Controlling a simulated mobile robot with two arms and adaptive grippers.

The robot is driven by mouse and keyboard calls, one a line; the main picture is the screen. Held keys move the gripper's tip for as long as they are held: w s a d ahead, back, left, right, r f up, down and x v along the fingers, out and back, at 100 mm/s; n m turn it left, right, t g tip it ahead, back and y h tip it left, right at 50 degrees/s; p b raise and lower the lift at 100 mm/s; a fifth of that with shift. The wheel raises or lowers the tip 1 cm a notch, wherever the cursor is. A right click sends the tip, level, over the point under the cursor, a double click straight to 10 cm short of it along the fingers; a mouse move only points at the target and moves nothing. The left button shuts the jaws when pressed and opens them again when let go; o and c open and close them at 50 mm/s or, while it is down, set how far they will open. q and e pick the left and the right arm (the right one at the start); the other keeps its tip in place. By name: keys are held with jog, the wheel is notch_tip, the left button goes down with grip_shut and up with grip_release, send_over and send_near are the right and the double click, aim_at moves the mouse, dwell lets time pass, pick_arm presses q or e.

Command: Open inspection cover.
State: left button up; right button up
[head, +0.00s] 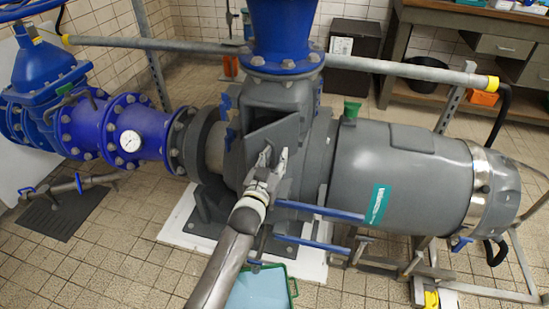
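The inspection cover appears to be the flat grey plate (277,128) on the dark grey pump casing (318,150), below the blue vertical pipe. It looks tilted to the casing, but I cannot tell how far it stands open. My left gripper (273,155) is in front of the plate's lower part, its arm coming up from the bottom. Its two fingers show a gap between them. Whether they grip the plate or only overlap it in the picture is unclear. Blue bars (320,210) stick out to the right of the gripper. My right gripper is not in view.
A grey motor (400,175) lies to the right and blue pipework with a gauge (131,141) to the left. A grey railing (380,66) runs behind the gripper. A green-rimmed tray (262,288) stands on the floor below. A workbench (470,20) is at the back right.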

pick_arm(q)
jog(key=shift+s+a, duration=0.1)
jog(key=v, duration=1.1)
jog(key=shift+s, duration=0.4)
jog(key=shift+a, duration=0.1)
jog(key=shift+c, duration=0.5)
